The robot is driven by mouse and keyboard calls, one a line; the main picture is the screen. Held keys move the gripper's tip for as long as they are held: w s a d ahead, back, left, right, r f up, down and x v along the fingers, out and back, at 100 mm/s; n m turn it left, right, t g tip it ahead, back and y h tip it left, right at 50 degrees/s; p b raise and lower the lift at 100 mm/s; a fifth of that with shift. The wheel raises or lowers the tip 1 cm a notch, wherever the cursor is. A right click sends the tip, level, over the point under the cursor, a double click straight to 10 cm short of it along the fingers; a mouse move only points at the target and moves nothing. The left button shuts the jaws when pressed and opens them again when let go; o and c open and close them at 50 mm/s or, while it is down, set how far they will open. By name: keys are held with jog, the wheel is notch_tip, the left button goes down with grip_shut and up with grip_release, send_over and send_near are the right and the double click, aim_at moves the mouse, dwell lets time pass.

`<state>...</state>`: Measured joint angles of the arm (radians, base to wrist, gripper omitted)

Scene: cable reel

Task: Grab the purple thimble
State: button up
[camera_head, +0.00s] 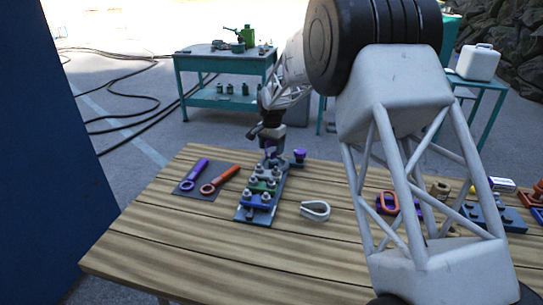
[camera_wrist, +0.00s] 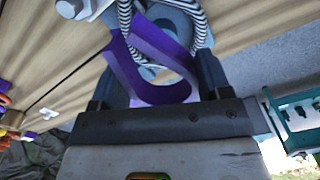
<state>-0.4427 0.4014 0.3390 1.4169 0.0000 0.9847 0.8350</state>
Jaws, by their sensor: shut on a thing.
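The purple thimble (camera_wrist: 127,70) is between the two fingers of my gripper (camera_wrist: 160,80) in the wrist view, and the gripper is shut on it. A black-and-white striped rope (camera_wrist: 198,20) runs close along it, and a grey rounded part (camera_wrist: 172,18) lies behind it. In the head view my gripper (camera_head: 270,140) is over the far end of a dark plate with bolted clamps. A little purple shows under the fingers there, but most of the thimble is hidden.
The dark clamp plate (camera_head: 250,212) carries several bolts. A purple wrench (camera_head: 192,176) and an orange wrench (camera_head: 220,180) lie left of it. A silver thimble (camera_head: 315,210) lies right. A purple knob-like thing (camera_head: 299,155) is beside my gripper. The table's front left is clear.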

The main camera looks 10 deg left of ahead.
jog(key=shift+r, duration=1)
jog(key=shift+a, duration=0.1)
